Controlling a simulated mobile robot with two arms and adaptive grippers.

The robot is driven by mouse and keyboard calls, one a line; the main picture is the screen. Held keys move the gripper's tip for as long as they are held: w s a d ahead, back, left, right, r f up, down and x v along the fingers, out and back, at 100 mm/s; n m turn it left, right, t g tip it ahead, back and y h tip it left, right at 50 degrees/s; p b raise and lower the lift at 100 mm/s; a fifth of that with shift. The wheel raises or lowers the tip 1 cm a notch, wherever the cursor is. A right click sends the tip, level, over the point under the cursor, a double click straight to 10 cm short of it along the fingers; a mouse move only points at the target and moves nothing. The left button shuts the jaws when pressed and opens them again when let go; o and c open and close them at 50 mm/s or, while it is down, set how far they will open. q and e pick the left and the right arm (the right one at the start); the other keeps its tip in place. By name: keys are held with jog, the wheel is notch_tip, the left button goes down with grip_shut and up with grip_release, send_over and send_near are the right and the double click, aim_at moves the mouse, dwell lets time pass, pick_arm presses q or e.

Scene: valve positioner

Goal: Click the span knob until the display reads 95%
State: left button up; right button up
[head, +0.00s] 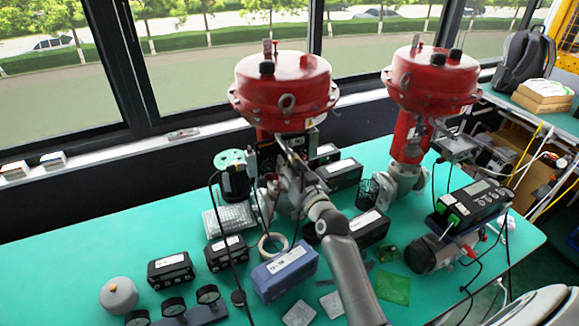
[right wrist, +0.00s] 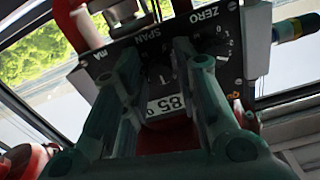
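The positioner's black face (right wrist: 225,45) fills the upper part of the right wrist view, with ZERO and SPAN labels. In the head view my right gripper (head: 287,155) is under the left red actuator (head: 285,90). My left gripper is not in view.
A second red actuator (head: 432,78) stands to the right on a valve. The green table (head: 60,245) holds several black boxes, a blue box (head: 285,270), a grey round weight (head: 118,295) and gauges. Cables hang near my right arm. The table's left end is clear.

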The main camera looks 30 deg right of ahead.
jog(key=shift+c, duration=0.6)
grip_shut()
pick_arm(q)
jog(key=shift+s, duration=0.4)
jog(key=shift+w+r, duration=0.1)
pick_arm(e)
jog(key=shift+m, duration=0.3)
pick_arm(q)
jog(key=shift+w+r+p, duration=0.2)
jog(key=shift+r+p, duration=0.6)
jog(key=shift+p, duration=0.15)
pick_arm(e)
jog(key=shift+m, duration=2.6)
